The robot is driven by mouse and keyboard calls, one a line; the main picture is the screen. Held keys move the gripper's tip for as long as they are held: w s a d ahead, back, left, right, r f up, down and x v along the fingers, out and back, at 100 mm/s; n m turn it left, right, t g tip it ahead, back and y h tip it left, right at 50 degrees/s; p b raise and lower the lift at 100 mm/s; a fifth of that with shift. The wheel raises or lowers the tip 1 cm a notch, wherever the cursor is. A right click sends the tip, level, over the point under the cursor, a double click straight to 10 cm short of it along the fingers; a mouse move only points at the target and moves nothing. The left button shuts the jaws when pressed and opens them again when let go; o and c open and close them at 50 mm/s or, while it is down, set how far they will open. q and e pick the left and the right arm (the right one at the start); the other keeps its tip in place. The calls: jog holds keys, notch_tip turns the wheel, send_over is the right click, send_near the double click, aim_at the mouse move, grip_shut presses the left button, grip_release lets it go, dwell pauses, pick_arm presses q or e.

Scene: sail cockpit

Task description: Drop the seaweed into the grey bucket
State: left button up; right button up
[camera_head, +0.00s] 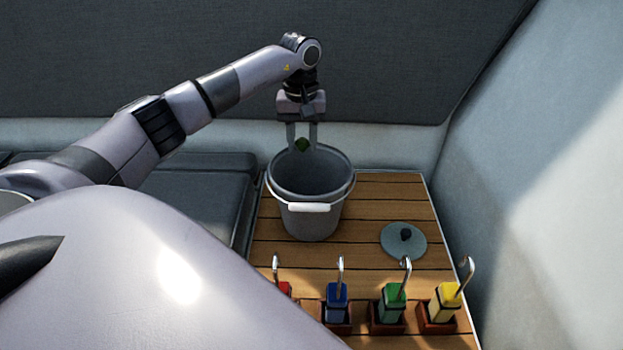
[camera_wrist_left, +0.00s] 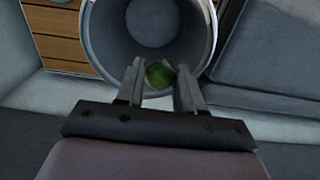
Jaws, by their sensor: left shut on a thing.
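The grey bucket (camera_head: 312,215) stands upright on the slatted wooden surface, with its white-gripped handle lowered at the front. It also shows in the left wrist view (camera_wrist_left: 105,30), open and with an empty-looking bottom. My left gripper (camera_head: 303,145) points down over the bucket's mouth, toward its back rim. It is shut on the seaweed (camera_head: 303,145), a small dark green lump between the fingertips. The seaweed also shows in the left wrist view (camera_wrist_left: 160,74), in front of the bucket's opening. My right gripper is in neither view.
A round grey lid (camera_head: 404,243) with a dark knob lies right of the bucket. Red, blue (camera_head: 337,300), green (camera_head: 392,302) and yellow (camera_head: 443,303) hooked items stand in holders along the front. A grey cushion (camera_head: 195,195) lies left, and a pale wall rises right.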

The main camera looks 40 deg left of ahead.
pick_arm(q)
jog(key=o, duration=1.1)
notch_tip(320, 180, up, 7)
jog(key=shift+r+p, duration=0.1)
jog(key=shift+p, duration=0.25)
